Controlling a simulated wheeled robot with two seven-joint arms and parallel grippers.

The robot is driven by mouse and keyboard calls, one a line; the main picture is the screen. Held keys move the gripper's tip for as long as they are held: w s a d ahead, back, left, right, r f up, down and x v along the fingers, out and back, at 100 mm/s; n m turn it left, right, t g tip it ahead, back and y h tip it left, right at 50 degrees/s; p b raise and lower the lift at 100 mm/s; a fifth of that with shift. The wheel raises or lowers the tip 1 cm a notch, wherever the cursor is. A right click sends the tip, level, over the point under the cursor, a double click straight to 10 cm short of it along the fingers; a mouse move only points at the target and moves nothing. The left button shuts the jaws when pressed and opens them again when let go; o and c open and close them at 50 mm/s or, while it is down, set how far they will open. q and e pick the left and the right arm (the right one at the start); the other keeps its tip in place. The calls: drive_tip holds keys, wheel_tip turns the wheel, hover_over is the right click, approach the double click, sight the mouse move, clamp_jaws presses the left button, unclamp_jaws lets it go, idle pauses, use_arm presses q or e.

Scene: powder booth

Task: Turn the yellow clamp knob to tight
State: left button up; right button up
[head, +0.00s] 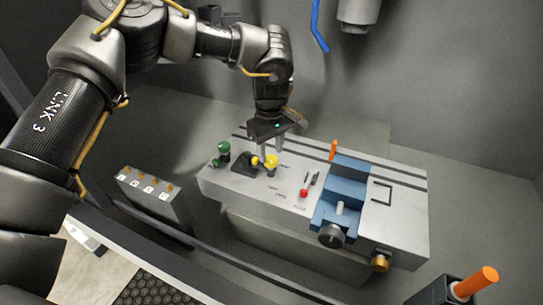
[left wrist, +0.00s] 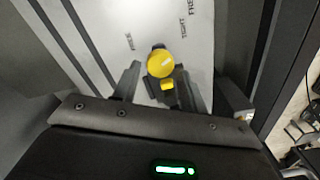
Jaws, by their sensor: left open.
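The yellow clamp knob (head: 271,160) sits on a black clamp base (head: 244,163) on the left part of the grey fixture block (head: 230,184). In the left wrist view the round yellow knob (left wrist: 161,64) lies between my finger tips, with a smaller yellow piece just below it. Printed words, one reading TIGHT, are on the pale surface beyond it. My left gripper (head: 272,147) points down over the knob, open, one finger on each side. I cannot tell whether the fingers touch it. My right gripper is not in view.
A green knob (head: 223,149) stands left of the clamp. A red knob (head: 303,193), an orange lever (head: 333,150) and a blue vise (head: 345,183) are to the right. A small labelled box (head: 149,194) is at the front left. An orange handle (head: 476,281) stands front right.

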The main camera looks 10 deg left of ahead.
sight(271, 159)
use_arm(q)
wheel_tip(271, 159, up, 8)
drive_tip(key=b, duration=0.1)
drive_tip(key=shift+r, duration=0.15)
drive_tip(key=shift+d, duration=0.1)
